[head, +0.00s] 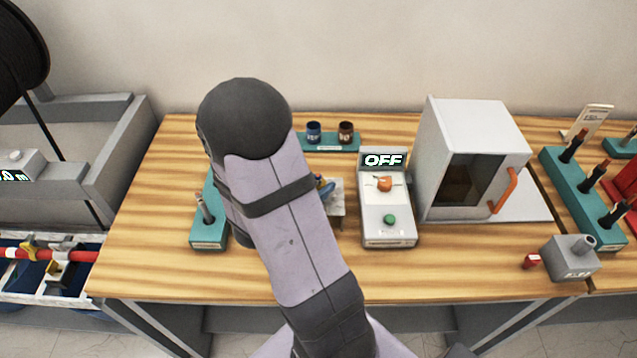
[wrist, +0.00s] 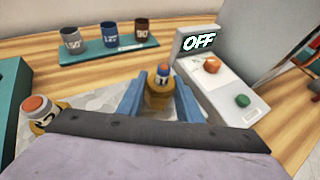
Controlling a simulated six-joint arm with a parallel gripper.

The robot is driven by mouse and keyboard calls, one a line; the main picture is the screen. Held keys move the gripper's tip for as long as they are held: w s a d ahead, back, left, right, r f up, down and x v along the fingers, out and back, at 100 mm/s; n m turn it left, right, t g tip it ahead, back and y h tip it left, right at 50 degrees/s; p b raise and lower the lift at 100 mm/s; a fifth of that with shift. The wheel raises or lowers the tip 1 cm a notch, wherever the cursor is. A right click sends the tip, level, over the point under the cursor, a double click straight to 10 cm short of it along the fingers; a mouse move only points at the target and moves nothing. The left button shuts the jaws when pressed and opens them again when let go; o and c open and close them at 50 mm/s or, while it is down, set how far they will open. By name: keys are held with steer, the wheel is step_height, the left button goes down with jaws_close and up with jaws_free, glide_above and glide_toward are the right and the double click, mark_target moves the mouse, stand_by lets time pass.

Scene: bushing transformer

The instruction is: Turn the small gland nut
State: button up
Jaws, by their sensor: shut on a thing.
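In the wrist view, my gripper (wrist: 160,93) has its two blue fingers on either side of a brass-coloured gland nut (wrist: 158,101) and is shut on it. A blue and orange end stands up out of this nut. A second brass-coloured gland fitting (wrist: 44,121) with an orange top stands apart at the left, partly hidden by my arm. I cannot tell from size alone which nut is the small one. In the head view, my arm hides most of the work spot; only a bit of blue finger (head: 327,190) shows at its right side.
A control box (head: 388,205) reading OFF, with an orange knob and a green button, stands close to the right of my gripper. A teal rack (wrist: 112,50) with several labelled cups is behind. A white oven-like cabinet (head: 447,150) stands further right.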

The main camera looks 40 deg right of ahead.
steer(key=shift+r+n+t+p, duration=0.15)
steer(key=shift+n+t+p, duration=0.3)
steer(key=shift+p, duration=0.75)
steer(key=shift+d+n+t+p, duration=0.1)
steer(key=shift+n+t+p, duration=0.25)
steer(key=shift+p, duration=1)
steer(key=shift+s+n+t+y+p, duration=0.15)
steer(key=shift+n+t+y+p, duration=0.25)
steer(key=shift+p, duration=1.1)
steer(key=shift+n+t+p, duration=0.3)
steer(key=shift+t+p, duration=0.1)
steer(key=shift+p, duration=0.05)
steer(key=shift+f+y, duration=0.3)
steer(key=shift+f, duration=0.05)
